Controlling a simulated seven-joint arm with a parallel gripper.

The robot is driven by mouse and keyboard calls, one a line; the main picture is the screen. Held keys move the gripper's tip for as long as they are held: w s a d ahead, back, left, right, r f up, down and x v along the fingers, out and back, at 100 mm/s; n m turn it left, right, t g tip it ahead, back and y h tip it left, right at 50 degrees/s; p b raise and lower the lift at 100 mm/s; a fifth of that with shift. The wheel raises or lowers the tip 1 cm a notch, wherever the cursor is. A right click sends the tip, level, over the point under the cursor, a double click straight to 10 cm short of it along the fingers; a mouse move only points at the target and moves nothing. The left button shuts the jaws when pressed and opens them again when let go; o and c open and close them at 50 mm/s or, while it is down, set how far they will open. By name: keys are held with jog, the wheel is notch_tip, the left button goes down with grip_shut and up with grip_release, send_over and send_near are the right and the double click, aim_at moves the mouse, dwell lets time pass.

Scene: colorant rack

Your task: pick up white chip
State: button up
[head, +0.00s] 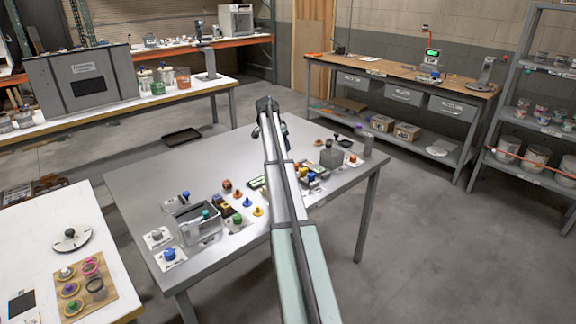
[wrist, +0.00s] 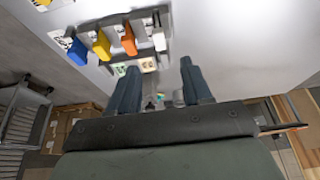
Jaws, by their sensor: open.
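A white chip (wrist: 159,40) shows in the wrist view at the right end of a grey rack (wrist: 117,40), beside an orange chip (wrist: 128,40). My gripper (wrist: 159,68) is open, with its two dark fingers apart and nothing held between them. In the wrist view the white chip lies beyond the fingertips, roughly in line with the gap. A small cream-coloured piece (wrist: 148,64) shows in the gap nearer the fingers. In the head view I cannot pick out the white chip, and my arm hides part of the table.
A yellow chip (wrist: 101,46) and a blue chip (wrist: 77,52) are farther left along the rack.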

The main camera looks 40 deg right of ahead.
jog(key=x, duration=1)
jog(key=shift+a+f, duration=0.1)
jog(key=shift+f, duration=0.05)
jog(key=shift+c, duration=0.3)
grip_shut()
